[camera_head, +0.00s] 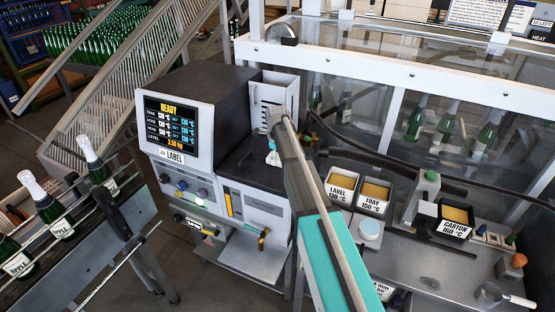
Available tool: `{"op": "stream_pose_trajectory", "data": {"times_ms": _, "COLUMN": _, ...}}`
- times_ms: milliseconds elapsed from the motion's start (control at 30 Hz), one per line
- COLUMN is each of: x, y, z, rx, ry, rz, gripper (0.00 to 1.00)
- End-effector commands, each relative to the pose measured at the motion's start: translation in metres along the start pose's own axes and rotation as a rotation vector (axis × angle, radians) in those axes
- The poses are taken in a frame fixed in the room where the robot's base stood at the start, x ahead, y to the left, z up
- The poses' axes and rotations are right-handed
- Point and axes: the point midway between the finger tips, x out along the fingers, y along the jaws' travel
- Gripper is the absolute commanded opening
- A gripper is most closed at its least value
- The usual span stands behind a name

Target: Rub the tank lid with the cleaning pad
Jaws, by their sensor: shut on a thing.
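The tank lid appears to be the dark flat top (250,178) of the white glue unit, in the middle of the view. My arm reaches over it from the bottom of the picture. My gripper (272,146) is small and partly hidden by the end of the arm, over the dark top. It is shut on a small pale piece (273,158), which seems to be the cleaning pad. The pad is at or just above the dark surface; I cannot tell whether it touches. My arm hides the right part of the top.
A display (170,128) reading READY rises left of the dark top. A white slotted panel (272,95) stands behind it. Bins marked LABEL (341,181) and TRAY (375,193) stand right, on a cluttered bench. Bottles (48,207) line a conveyor at left.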

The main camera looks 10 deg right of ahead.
Motion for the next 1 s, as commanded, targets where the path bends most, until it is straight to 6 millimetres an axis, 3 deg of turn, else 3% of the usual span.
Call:
{"op": "stream_pose_trajectory", "data": {"times_ms": 533, "x": 0.001, "y": -0.007, "z": -0.004, "rx": 0.003, "ry": 0.001, "rz": -0.008, "gripper": 0.4}}
{"op": "stream_pose_trajectory", "data": {"times_ms": 1000, "x": 0.0, "y": -0.005, "z": -0.033, "rx": 0.004, "ry": 0.004, "rz": -0.004, "gripper": 0.39}}
